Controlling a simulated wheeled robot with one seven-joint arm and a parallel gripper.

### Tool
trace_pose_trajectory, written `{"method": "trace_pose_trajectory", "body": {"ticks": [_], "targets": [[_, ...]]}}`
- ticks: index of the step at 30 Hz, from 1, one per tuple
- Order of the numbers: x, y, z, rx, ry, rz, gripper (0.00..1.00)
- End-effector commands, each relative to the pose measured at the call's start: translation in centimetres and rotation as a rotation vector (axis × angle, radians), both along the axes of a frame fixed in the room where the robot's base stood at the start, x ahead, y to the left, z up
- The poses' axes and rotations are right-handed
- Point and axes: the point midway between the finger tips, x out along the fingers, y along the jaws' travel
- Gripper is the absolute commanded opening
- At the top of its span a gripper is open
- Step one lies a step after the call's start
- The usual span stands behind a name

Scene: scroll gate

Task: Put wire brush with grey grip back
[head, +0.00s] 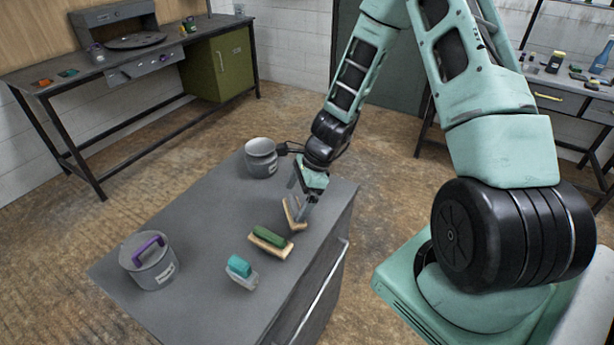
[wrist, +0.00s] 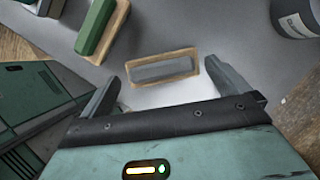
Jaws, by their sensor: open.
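The wire brush with the grey grip (wrist: 162,69) has a pale wooden block and shows ahead of my fingertips in the wrist view. In the head view this brush (head: 291,216) is at the right side of the grey cabinet top (head: 205,226), partly hidden by my gripper (head: 301,204). In the wrist view my gripper (wrist: 168,84) is open, with its fingers apart toward either end of the brush. I cannot tell whether they touch it. A green-grip brush (head: 270,239) lies in front of it, also seen in the wrist view (wrist: 97,28).
A teal-grip brush (head: 241,268) lies nearer the front. A workbench (head: 105,72) is at the left wall. The cabinet top's middle is clear.

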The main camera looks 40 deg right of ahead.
Motion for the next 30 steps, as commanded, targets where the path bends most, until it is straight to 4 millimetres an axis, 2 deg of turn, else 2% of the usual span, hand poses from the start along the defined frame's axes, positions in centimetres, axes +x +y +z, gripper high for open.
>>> {"method": "trace_pose_trajectory", "body": {"ticks": [12,20,23,25,28,30], "targets": [[-1.1,-2.8,7.2,-0.003,-0.004,-0.002,1.00],[-1.6,-3.6,9.5,-0.002,-0.004,0.008,1.00],[-1.8,-1.6,10.6,-0.014,-0.027,0.116,1.00],[-2.4,1.3,11.9,-0.036,-0.064,0.290,1.00],[-4.6,7.0,14.4,-0.082,-0.147,0.669,1.00],[-7.2,11.1,16.2,-0.118,-0.212,0.985,1.00]]}}
